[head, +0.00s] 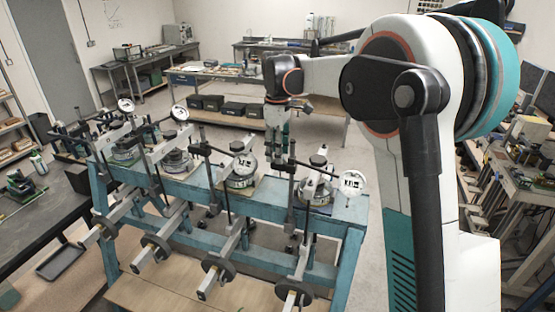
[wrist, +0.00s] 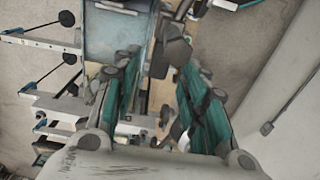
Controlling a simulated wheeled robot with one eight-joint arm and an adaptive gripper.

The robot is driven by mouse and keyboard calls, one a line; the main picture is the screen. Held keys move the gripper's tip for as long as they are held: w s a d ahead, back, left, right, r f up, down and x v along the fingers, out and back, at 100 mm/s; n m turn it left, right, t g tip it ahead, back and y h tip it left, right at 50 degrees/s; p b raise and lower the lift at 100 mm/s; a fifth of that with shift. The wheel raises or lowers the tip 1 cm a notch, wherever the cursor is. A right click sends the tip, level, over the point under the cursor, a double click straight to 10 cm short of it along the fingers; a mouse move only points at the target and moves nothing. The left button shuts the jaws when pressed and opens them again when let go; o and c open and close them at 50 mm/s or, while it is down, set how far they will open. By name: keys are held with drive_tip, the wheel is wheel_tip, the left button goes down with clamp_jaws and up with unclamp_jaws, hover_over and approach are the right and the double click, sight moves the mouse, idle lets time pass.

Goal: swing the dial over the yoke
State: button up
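A blue bench (head: 345,212) carries a row of lever frames, each with a yoke, a post and a round cell. The rightmost dial (head: 352,183), a white disc on a thin arm, stands out to the right of its yoke (head: 318,160). Other white dials stand at the left frames, one at the far left (head: 126,105) and one beside it (head: 179,112). My gripper (head: 277,152) points down behind the bench, near the right-hand posts. In the wrist view its teal fingers (wrist: 161,110) are apart, with dark parts below the gap. Whether they touch anything is unclear.
Lever arms with round weights (head: 295,291) jut from the bench front. A dark worktop (head: 60,195) is at the left. Behind, a table (head: 225,73) has dark bins on its lower shelf. Open floor lies between bench and table.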

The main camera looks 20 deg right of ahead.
sight(284, 166)
drive_tip(key=shift+f, duration=1.9)
drive_tip(key=shift+c, duration=0.6)
clamp_jaws()
